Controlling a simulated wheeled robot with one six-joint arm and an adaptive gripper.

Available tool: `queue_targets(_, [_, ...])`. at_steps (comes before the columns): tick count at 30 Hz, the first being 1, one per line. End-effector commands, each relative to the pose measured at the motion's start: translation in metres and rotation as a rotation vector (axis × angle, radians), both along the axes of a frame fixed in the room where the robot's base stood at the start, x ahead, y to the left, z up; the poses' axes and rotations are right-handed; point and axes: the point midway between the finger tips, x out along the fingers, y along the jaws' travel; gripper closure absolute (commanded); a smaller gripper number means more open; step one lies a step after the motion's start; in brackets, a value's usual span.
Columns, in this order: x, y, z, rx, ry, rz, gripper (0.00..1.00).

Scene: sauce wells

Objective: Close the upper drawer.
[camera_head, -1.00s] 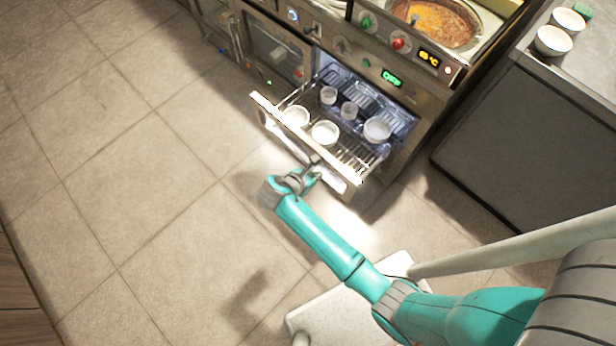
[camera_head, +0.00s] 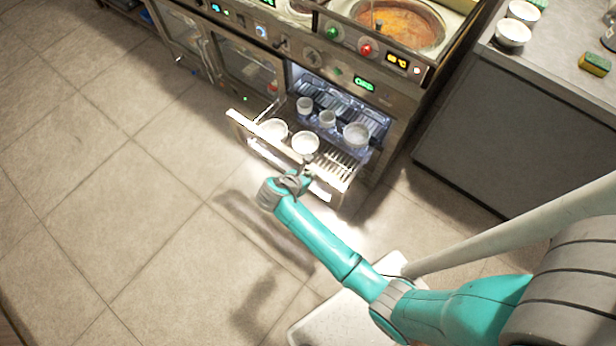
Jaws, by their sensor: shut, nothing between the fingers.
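The upper drawer (camera_head: 262,151) stands pulled out of the counter unit, with its front apart from the lit opening. It is a metal rack drawer holding several white bowls and cups, among them a front bowl (camera_head: 305,143) and a right bowl (camera_head: 356,134). My gripper (camera_head: 304,168) is shut and empty, in front of the drawer's front panel near its middle. Its tips overlap the panel's edge in the picture; I cannot tell whether they touch it.
A control panel with knobs and a green display (camera_head: 364,84) sits above the drawer. A pot of orange-red sauce (camera_head: 400,24) is on top. A grey counter (camera_head: 470,130) with bowls and a sponge (camera_head: 595,64) stands right. The tiled floor (camera_head: 130,210) is free at left.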

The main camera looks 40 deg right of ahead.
Motion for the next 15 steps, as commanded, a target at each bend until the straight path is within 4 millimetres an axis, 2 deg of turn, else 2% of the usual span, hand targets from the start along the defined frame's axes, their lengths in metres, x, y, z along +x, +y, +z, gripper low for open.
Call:
queue_targets(8, [0.015,-0.05,0.0,-0.001,-0.002,-0.008,1.0])
queue_targets(15, [0.036,-0.114,0.001,-0.001,-0.002,-0.008,1.0])
